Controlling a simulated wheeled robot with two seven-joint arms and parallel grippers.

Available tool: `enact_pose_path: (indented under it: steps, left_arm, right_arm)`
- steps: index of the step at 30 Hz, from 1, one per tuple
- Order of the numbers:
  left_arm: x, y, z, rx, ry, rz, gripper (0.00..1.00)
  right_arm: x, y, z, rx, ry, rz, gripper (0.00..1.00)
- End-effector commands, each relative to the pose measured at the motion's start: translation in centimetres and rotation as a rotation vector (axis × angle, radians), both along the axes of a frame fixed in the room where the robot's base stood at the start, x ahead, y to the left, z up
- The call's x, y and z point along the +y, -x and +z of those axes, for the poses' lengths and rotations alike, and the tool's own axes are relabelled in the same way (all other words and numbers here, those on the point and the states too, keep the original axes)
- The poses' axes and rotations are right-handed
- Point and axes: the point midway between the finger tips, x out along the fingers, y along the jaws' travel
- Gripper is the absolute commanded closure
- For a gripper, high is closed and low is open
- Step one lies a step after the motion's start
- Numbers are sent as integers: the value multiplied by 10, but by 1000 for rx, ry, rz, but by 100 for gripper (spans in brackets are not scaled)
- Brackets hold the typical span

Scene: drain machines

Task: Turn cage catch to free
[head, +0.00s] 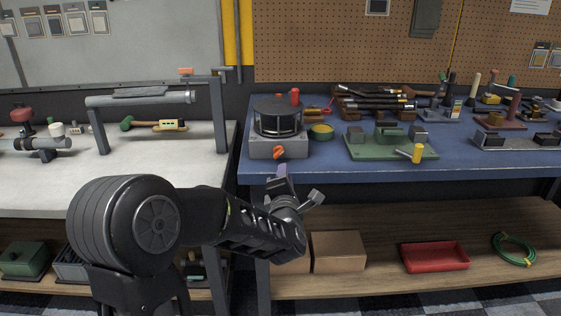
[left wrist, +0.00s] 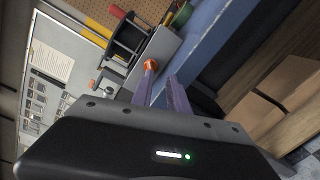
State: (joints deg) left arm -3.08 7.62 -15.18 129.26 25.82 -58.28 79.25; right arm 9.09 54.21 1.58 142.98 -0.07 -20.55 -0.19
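The drain machine (head: 278,127) stands at the left end of the blue bench, with a dark cage (head: 279,118) on a grey base. An orange catch knob (head: 279,152) sits on the base's front face. The knob also shows in the left wrist view (left wrist: 151,64), right by the tip of one purple finger. My left gripper (head: 282,172) is just below and in front of the knob. In the left wrist view its fingers (left wrist: 162,80) are apart with nothing between them. I cannot tell whether a finger touches the knob. My right gripper is not in view.
A red upright handle (head: 294,97) rises beside the cage, and a green-and-yellow round container (head: 320,132) stands to its right. A green plate with blocks (head: 390,145) is further right. The bench's blue front edge (head: 400,174) runs close by my left gripper. Brown boxes (head: 338,252) sit on the lower shelf.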

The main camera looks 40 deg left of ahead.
Motion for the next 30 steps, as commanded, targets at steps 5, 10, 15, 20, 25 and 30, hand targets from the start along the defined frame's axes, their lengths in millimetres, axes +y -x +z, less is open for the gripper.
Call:
enact_pose_path:
  steps: [5, 10, 15, 20, 25, 30]
  left_arm:
    - [10, 5, 10, -219, 234, 52, 80]
    - [10, 6, 11, -268, 297, 55, 80]
    - [10, 6, 11, -266, 297, 53, 80]
    - [11, 3, 11, -266, 295, 53, 80]
    - [21, -10, 11, -264, 294, 54, 80]
    - [37, -31, 11, -264, 293, 54, 80]
  right_arm:
    - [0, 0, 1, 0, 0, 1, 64]
    - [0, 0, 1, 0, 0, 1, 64]
    - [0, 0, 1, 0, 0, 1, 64]
    - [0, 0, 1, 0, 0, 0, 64]
    - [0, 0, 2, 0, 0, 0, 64]
    - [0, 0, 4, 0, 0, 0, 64]
